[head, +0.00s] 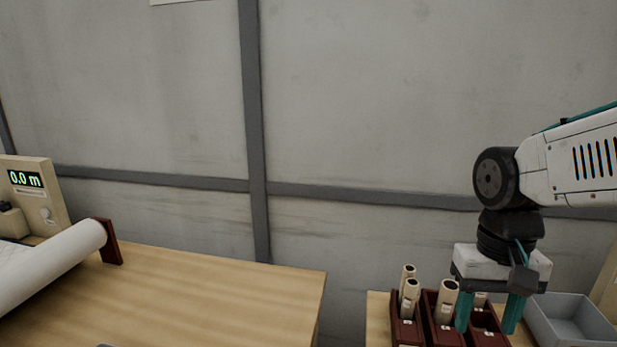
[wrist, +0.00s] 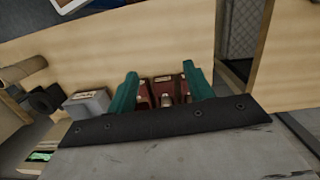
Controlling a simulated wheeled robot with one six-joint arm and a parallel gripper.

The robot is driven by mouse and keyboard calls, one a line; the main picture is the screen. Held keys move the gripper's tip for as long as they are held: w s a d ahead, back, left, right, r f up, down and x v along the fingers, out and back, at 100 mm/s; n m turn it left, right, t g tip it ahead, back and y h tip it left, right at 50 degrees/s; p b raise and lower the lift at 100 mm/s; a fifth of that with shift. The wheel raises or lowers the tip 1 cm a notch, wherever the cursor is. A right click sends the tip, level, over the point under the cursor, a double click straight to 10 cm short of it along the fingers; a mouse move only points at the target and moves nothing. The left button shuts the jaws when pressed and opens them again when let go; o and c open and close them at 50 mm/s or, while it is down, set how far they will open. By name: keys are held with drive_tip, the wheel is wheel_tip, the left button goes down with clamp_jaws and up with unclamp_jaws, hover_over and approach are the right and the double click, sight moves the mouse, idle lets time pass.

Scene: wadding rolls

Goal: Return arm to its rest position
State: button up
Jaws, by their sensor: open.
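My arm comes in from the right of the head view and bends down to my gripper (head: 485,328). Its two teal fingers point down, spread apart with nothing held between them. They are in front of or above the right part of the dark red racks (head: 405,331); the exact height gap cannot be told. Beige tubes (head: 447,293) stand upright in the racks. In the wrist view, my gripper (wrist: 161,72) shows the fingers apart, with the red racks (wrist: 164,90) visible between them.
A grey bin (head: 562,325) sits right of the racks. At left, a white roll (head: 60,262) lies by a wooden table (head: 220,290), near a display (head: 26,179) reading 0.0 m. The table's middle is clear. A grey wall (head: 400,90) stands behind.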

drive_tip(key=s+r+n+t, duration=0.1)
drive_tip(key=s+r+t, duration=0.1)
drive_tip(key=s, duration=0.7)
drive_tip(key=shift+d+r+n, duration=0.3)
drive_tip(key=shift+d+r, duration=0.1)
drive_tip(key=shift+d, duration=0.05)
